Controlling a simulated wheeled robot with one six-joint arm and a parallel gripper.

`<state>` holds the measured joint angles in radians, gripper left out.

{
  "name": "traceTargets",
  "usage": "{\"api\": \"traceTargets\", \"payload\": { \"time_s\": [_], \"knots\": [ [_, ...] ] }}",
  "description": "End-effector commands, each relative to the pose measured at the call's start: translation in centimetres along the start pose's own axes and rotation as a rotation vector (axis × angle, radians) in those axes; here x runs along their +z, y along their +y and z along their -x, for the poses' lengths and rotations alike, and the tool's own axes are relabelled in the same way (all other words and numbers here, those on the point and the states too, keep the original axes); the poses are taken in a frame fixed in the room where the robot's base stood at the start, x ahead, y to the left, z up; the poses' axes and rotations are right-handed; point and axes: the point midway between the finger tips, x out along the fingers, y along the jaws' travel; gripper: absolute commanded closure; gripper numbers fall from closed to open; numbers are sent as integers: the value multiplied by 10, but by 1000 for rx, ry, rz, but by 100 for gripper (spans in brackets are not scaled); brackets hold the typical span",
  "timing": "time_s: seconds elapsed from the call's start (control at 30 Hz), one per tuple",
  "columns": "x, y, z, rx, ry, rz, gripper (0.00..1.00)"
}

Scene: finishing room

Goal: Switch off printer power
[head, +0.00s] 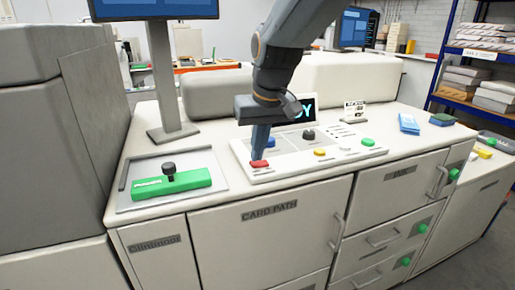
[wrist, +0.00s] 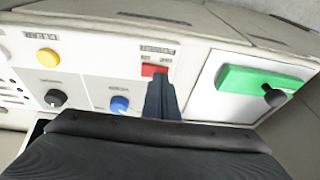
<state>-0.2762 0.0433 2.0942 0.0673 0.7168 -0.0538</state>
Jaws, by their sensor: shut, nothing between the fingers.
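A control panel (head: 290,172) lies on the printer's top and carries a red switch (head: 259,164), a blue knob, a black knob and yellow and green buttons. My gripper (head: 260,156) is shut and empty, pointing down at the red switch from above. In the wrist view the red switch (wrist: 153,70) shows just beyond the tips of my gripper (wrist: 160,84), with small labels above it that I cannot read. The fingers cover part of the switch, and I cannot tell whether they touch it.
A green block with a black knob (head: 172,185) sits on a plate left of the panel. A monitor stand (head: 165,90) rises behind it. A small display and a label card (head: 354,111) stand behind the panel. Blue items (head: 409,123) lie at the right.

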Motion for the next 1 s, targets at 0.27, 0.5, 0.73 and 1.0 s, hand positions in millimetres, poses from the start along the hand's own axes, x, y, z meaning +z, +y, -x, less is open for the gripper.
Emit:
{"api": "traceTargets", "payload": {
  "time_s": [0.27,0.5,0.73,1.0],
  "knots": [
    [1,0,-4,0,0,0,100],
    [3,-3,-9,0,-2,2,100],
    [3,-3,-10,0,-1,1,100],
    [3,5,-8,0,-3,-1,100]
  ]
}}
